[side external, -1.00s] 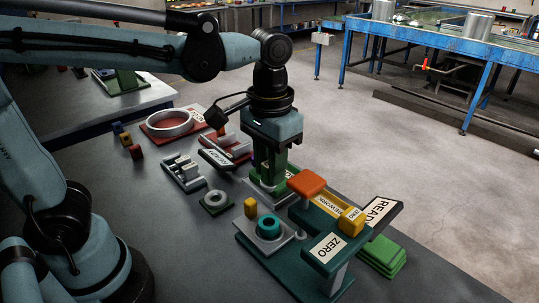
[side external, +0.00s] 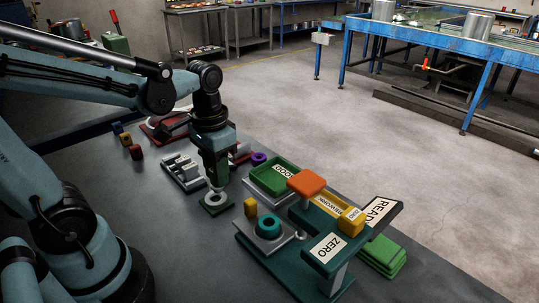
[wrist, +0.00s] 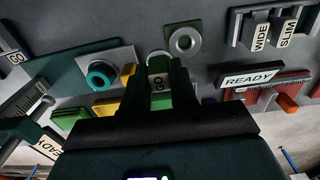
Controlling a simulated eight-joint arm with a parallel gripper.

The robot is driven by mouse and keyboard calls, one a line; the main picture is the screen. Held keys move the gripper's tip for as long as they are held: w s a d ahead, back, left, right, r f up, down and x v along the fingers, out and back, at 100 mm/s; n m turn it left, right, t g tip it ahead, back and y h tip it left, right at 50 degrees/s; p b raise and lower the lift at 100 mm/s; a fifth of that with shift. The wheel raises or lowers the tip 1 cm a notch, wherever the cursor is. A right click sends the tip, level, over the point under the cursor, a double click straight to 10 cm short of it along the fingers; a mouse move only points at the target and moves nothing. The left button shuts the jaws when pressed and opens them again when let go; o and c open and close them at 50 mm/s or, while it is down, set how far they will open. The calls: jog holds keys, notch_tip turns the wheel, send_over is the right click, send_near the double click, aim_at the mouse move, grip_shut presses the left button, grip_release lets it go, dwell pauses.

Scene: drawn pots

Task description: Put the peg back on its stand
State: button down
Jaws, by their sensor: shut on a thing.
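My gripper (side external: 216,178) points straight down and is shut on a pale grey peg (side external: 217,187). Only the lower end of the peg shows below the fingers; its upper part is hidden between them. In the wrist view, a grey rounded end of it (wrist: 160,57) shows at the fingertips. A small square green stand with a pale grey ring (side external: 212,201) lies on the table just below the peg. In the wrist view this stand (wrist: 196,34) is just beyond the fingertips to the right. I cannot tell whether the peg touches the ring.
A grey rack (side external: 181,175) stands left of my gripper.

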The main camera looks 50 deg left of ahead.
jog(key=a+f, duration=0.1)
jog(key=w+a, duration=0.1)
jog(key=a+f, duration=0.1)
jog(key=a, duration=0.1)
jog(key=shift+w+f, duration=0.15)
jog(key=shift+f, duration=0.15)
jog(key=shift+a+f, duration=0.1)
jog(key=shift+f, duration=1.95)
jog(key=shift+f, duration=0.1)
jog(key=c, duration=0.9)
grip_release()
notch_tip(320, 180, up, 12)
jog(key=shift+w+d+f+t, duration=0.1)
jog(key=shift+d+f+t, duration=0.2)
jog(key=shift+d+t, duration=0.9)
jog(key=shift+w+d+f+t, duration=0.15)
jog(key=shift+d+f+t, duration=0.2)
jog(key=shift+d+t, duration=0.85)
jog(key=shift+w+d+f+t, duration=0.1)
jog(key=shift+d+f+t, duration=0.2)
jog(key=shift+d+t, duration=0.85)
